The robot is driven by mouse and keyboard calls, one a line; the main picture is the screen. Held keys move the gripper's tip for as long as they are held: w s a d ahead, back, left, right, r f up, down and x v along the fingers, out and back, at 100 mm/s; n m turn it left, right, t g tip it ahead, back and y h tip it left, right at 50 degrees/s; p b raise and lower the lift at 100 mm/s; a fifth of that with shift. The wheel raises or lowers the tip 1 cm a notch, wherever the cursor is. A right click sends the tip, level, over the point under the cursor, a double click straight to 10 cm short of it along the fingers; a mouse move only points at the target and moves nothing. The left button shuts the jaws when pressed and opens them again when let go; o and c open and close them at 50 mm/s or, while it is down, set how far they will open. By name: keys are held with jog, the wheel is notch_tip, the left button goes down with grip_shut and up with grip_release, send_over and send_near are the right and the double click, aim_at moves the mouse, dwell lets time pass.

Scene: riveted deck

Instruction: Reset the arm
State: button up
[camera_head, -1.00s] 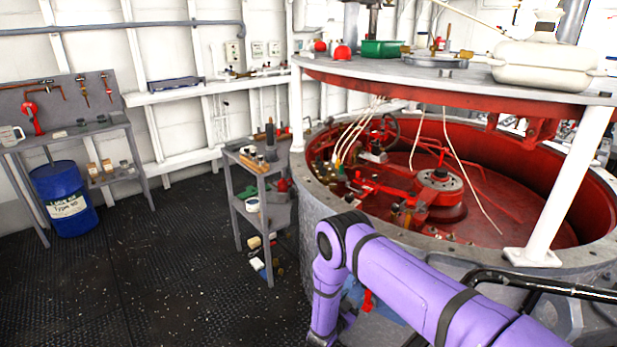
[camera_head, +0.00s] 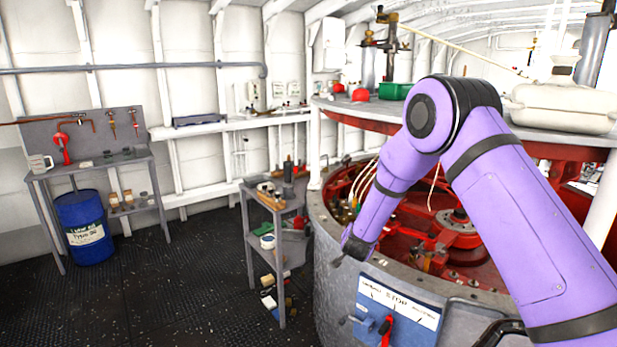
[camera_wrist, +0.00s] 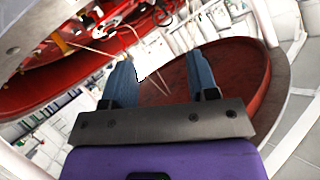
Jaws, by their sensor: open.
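My purple arm (camera_head: 530,215) is folded with its elbow raised high at the right of the head view. The forearm slopes down to the left from the elbow. The end of my arm shows in front of the drum's rim, but the fingers are not clear there. In the wrist view my gripper (camera_wrist: 163,80) has its two blue fingers wide apart, with nothing between them. Beyond the fingers lies the red inside of the big drum.
A blue barrel (camera_head: 85,225) sits under a workbench (camera_head: 95,165). The black floor between is clear.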

jog(key=s+d+r+n+y, duration=0.1)
jog(key=s+r, duration=0.2)
jog(key=r, duration=0.5)
jog(key=s+d+r+n+y, duration=0.1)
jog(key=s+r+y, duration=0.1)
jog(key=r, duration=0.5)
jog(key=s+d+r+n+g+y, duration=0.2)
jog(key=s+d+r+n+g, duration=0.1)
jog(key=s+r, duration=0.95)
jog(key=s+d+r+n+g, duration=0.1)
jog(key=s+d, duration=0.2)
jog(key=s, duration=0.8)
jog(key=s+d+r+n+g+h, duration=0.1)
jog(key=s+d, duration=0.2)
jog(key=s, duration=0.9)
jog(key=s+d+r+n+g+h, duration=0.1)
jog(key=s+d+g, duration=0.1)
jog(key=s, duration=0.9)
jog(key=shift+s+d+r, duration=0.2)
jog(key=shift+s+d, duration=0.1)
jog(key=shift+d, duration=0.3)
